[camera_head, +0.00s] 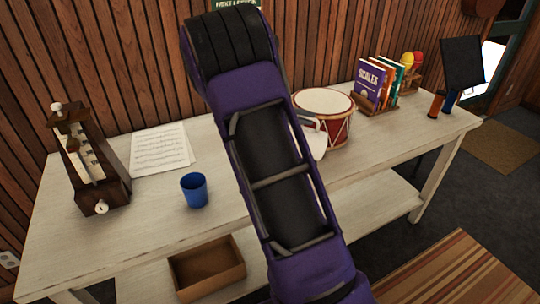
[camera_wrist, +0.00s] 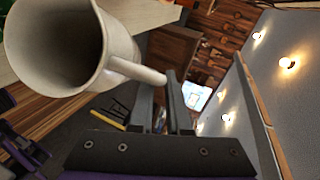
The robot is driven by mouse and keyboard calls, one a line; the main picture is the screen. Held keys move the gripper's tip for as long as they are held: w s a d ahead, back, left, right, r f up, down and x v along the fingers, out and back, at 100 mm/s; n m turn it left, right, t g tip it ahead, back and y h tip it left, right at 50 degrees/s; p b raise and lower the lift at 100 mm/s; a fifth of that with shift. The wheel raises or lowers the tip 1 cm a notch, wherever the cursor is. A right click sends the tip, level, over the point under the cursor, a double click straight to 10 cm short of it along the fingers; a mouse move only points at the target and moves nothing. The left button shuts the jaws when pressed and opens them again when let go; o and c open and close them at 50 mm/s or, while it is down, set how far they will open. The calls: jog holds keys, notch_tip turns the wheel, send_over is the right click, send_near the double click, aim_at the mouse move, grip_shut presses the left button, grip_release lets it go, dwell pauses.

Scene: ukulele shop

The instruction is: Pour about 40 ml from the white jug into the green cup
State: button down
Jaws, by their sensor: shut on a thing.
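The white jug (camera_wrist: 122,45) fills the upper left of the wrist view, with its mouth turned toward the camera. Its inside is shaded, and I cannot tell how much liquid it holds. My gripper (camera_wrist: 160,86) is shut on the jug's handle. In the head view, my arm hides the gripper and most of the jug; a white part of the jug (camera_head: 317,144) shows beside the drum. A blue cup (camera_head: 194,192) stands upright on the table, left of my arm. I see no green cup in either view.
The pale table (camera_head: 135,242) holds a metronome (camera_head: 88,165), sheet music (camera_head: 160,149), a red drum (camera_head: 336,112), a book rack (camera_head: 377,108) and shakers (camera_head: 436,104). A wooden box (camera_head: 207,268) sits on the lower shelf. Table around the blue cup is clear.

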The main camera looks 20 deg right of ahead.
aim_at(317, 134)
jog(key=shift+s+d+f+y+b, duration=0.15)
jog(key=shift+d+f+b, duration=0.05)
jog(key=shift+f+b, duration=0.2)
jog(key=shift+s+d+f+y+b, duration=0.15)
jog(key=shift+f+b, duration=0.25)
jog(key=p, duration=0.1)
jog(key=r+p, duration=0.1)
jog(key=p, duration=0.1)
jog(key=r+p, duration=0.1)
jog(key=shift+s+d+r+y, duration=0.1)
jog(key=shift+s+d+y, duration=0.1)
jog(key=shift+d+y, duration=0.1)
jog(key=d+y+p, duration=0.1)
jog(key=p, duration=0.2)
jog(key=shift+s+m+t+p, duration=0.4)
jog(key=shift+s+d+f+y, duration=0.15)
jog(key=shift+d+f+y, duration=0.1)
jog(key=shift+f+y, duration=0.3)
jog(key=shift+f+t+y, duration=0.25)
jog(key=shift+f+t, duration=0.05)
jog(key=shift+d+f+y, duration=0.1)
jog(key=shift+d+y, duration=0.05)
jog(key=shift+y, duration=0.15)
jog(key=shift+s, duration=0.1)
